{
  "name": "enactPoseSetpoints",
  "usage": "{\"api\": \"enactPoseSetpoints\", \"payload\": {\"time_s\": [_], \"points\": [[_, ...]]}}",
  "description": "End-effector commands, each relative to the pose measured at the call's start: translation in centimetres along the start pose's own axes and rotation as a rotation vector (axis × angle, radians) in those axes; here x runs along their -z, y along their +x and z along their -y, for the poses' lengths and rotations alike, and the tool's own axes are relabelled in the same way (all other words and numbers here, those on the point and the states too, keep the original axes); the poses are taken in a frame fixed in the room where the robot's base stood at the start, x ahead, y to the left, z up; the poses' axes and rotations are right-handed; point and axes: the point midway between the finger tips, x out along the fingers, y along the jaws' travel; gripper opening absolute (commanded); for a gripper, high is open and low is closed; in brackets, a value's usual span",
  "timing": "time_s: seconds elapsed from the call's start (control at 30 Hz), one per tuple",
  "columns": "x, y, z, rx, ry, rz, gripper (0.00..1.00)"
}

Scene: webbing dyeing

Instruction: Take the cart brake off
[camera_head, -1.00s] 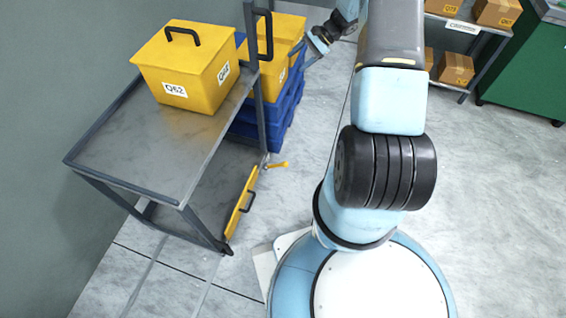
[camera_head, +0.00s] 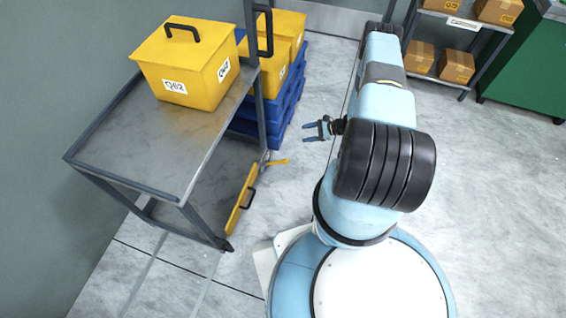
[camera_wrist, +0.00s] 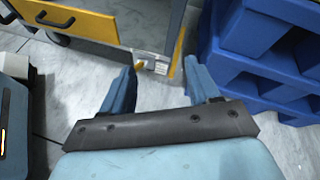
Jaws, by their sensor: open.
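The grey metal cart (camera_head: 150,150) stands at the left, with a yellow lever (camera_head: 276,162) sticking out near the floor at its far right corner post. I take this lever for the brake. In the wrist view a small yellow end (camera_wrist: 140,65) by a grey bracket shows just beyond my fingertips; it looks like the same lever. My gripper (camera_head: 308,131) is open and empty, above the floor to the right of the lever and apart from it. In the wrist view my gripper (camera_wrist: 161,80) spans the bracket area, with nothing between its fingers.
A yellow box (camera_head: 188,75) marked Q62 sits on the cart top. A yellow panel with a black handle (camera_head: 240,205) is low on the cart's side. Stacked blue pallets (camera_head: 275,110) with yellow boxes stand close behind the cart. A carton shelf (camera_head: 440,82) is at back right. Open floor lies right.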

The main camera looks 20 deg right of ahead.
Motion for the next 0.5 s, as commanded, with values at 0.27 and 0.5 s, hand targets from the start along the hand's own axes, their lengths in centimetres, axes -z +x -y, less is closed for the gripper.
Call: {"api": "enactPoseSetpoints", "payload": {"time_s": [0.27, 0.5], "points": [[6.4, 3.1, -8.1, 0.103, 0.138, 0.007, 0.61], [8.5, 4.3, -11.3, 0.146, 0.190, 0.005, 0.61]]}}
